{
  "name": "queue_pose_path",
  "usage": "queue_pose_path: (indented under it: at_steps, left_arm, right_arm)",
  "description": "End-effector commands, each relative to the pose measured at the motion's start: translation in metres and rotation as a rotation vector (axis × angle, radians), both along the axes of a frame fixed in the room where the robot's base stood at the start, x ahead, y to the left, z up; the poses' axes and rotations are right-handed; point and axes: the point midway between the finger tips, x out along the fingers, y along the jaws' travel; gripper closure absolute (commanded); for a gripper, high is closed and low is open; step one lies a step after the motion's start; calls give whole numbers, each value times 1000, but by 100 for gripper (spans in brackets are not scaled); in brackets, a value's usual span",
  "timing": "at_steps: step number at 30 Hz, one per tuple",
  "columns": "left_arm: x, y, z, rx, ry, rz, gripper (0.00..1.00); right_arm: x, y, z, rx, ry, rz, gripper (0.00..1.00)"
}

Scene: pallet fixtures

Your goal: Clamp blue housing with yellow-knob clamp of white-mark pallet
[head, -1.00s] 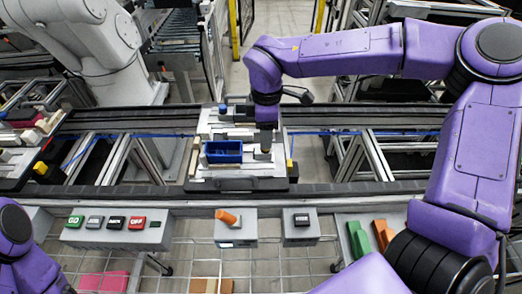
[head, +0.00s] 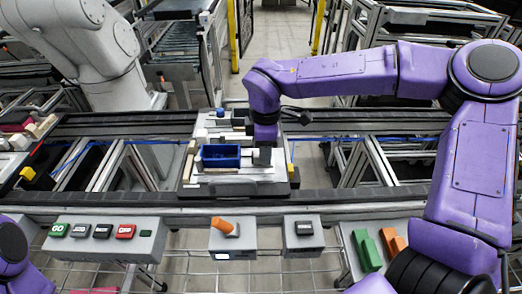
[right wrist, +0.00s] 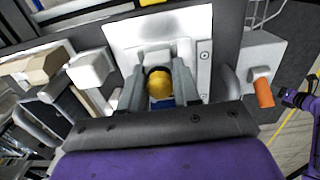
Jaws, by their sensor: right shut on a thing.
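The blue housing (head: 220,157) sits on the light-topped pallet (head: 238,189) on the conveyor in the middle of the head view. My right gripper (head: 262,156) is at the housing's right side, fingers pointing down. In the right wrist view its fingers (right wrist: 158,85) are shut on the yellow knob (right wrist: 159,81), and a bit of blue shows just below the knob. The rest of the clamp is hidden by my gripper. I cannot make out a white mark on the pallet. My left gripper is out of view.
Another pallet with a pink part (head: 17,125) stands on the conveyor at the left. A button box (head: 105,236) and an orange-lever box (head: 231,240) stand along the front. Green (head: 366,248) and orange blocks lie at the front right. A white robot arm (head: 90,50) stands behind.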

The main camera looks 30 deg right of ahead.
Motion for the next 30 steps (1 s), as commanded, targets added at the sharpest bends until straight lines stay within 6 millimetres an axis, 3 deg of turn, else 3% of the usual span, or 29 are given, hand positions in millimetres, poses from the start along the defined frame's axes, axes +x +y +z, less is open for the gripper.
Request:
queue_pose_path:
  at_steps: [26, 27, 28, 30]
  left_arm:
    - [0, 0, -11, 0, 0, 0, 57]
    - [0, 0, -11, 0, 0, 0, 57]
    - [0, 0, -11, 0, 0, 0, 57]
    - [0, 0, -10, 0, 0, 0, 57]
  right_arm:
    - [11, 22, -1, -1, -2, 1, 95]
    - [12, 22, 0, -1, -2, 0, 65]
    - [11, 22, 0, -1, -2, 0, 55]
    - [11, 22, 0, -1, -2, 0, 51]
